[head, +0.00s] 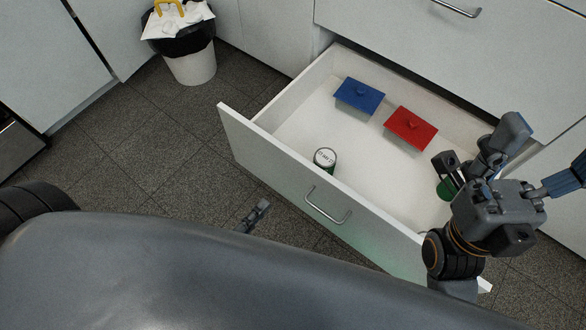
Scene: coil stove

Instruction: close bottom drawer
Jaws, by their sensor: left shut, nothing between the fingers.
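The bottom drawer (275,170) is pulled far out of the white cabinet, with its front panel and metal bar handle (328,205) facing me. My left gripper (262,206) is shut and empty, low in front of the drawer front and left of the handle, apart from it. Most of its arm is hidden behind my body. My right gripper (480,160) is over the right end of the drawer and hides part of it.
In the drawer are a blue lidded box (360,96), a red one (411,128), a can (325,159) and a partly hidden green item (446,188). A closed drawer (480,45) is above. A bin (190,60) stands at the back left. The tiled floor left of the drawer is clear.

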